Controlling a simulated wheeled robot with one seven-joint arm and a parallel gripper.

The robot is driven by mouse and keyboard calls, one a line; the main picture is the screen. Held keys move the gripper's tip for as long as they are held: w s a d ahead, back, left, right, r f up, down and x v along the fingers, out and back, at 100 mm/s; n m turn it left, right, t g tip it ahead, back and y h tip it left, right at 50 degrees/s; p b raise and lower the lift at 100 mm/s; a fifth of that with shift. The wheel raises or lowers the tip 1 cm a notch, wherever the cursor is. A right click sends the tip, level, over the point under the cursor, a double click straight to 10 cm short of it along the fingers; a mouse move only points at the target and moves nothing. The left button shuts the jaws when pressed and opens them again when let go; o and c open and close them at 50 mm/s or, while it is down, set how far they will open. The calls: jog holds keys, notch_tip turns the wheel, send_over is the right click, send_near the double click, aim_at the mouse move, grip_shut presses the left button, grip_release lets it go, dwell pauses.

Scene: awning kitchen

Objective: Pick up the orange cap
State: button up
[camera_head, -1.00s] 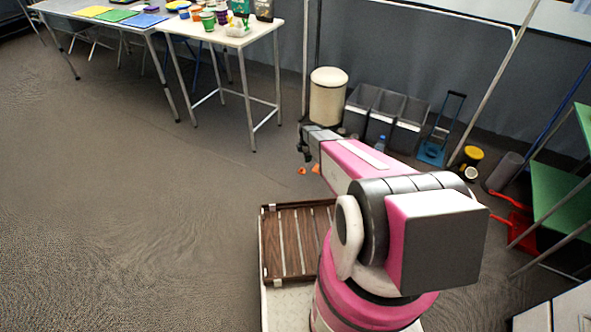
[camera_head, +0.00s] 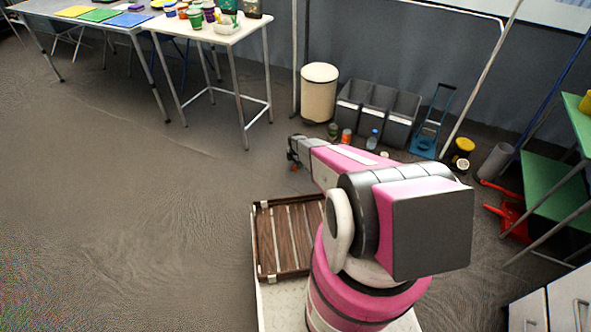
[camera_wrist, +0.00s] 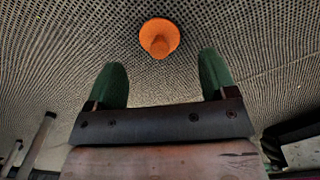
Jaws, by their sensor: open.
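The orange cap (camera_wrist: 160,38), round with a raised middle, lies on the grey floor ahead of my fingers in the wrist view.
Grey bins (camera_head: 376,108) and a beige bin (camera_head: 319,92) stand by the wall, with several small bottles (camera_head: 372,139) on the floor in front. A white table (camera_head: 222,35) with cups is at the back left. The floor left of my arm is clear.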

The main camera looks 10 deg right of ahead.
aim_at(295, 166)
notch_tip(295, 166, down, 4)
jog(key=shift+d, duration=0.1)
jog(key=shift+r, duration=0.1)
jog(key=c, duration=1)
